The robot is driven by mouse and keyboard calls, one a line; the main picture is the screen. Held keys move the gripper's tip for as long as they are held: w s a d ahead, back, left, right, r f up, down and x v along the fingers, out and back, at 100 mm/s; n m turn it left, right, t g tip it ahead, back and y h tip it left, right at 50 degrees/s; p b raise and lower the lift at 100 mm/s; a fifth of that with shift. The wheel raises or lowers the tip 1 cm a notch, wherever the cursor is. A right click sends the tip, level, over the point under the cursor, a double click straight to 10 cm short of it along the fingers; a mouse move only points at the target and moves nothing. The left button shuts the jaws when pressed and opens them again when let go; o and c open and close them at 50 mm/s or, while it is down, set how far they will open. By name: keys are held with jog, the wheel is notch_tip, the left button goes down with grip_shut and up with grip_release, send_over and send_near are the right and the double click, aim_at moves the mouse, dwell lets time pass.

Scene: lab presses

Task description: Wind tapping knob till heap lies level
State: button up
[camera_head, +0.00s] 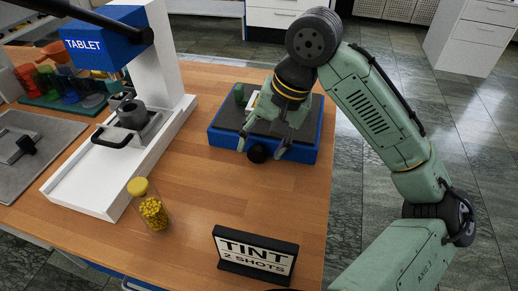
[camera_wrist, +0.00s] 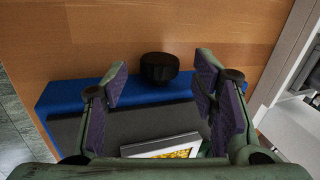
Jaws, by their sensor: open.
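The tapping knob (camera_head: 257,153) is a black round knob on the front face of a blue unit with a dark top (camera_head: 312,140). In the wrist view the knob (camera_wrist: 159,67) shows beyond and between the fingertips. My gripper (camera_head: 262,143) is open, pointing down over the unit's front edge; its fingers straddle the knob's line with gaps on both sides. A white-rimmed holder (camera_wrist: 135,154) with yellow grains sits on the dark top, partly hidden by my gripper. I cannot tell whether the grains lie level.
A white press with a blue TABLET head (camera_head: 105,42) stands at left. A yellow-capped jar of yellow grains (camera_head: 152,210) and a black TINT sign (camera_head: 256,252) stand nearer the front. Bare wood lies between them and the blue unit. The table's right edge is close to the unit.

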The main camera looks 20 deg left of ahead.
jog(key=v, duration=0.9)
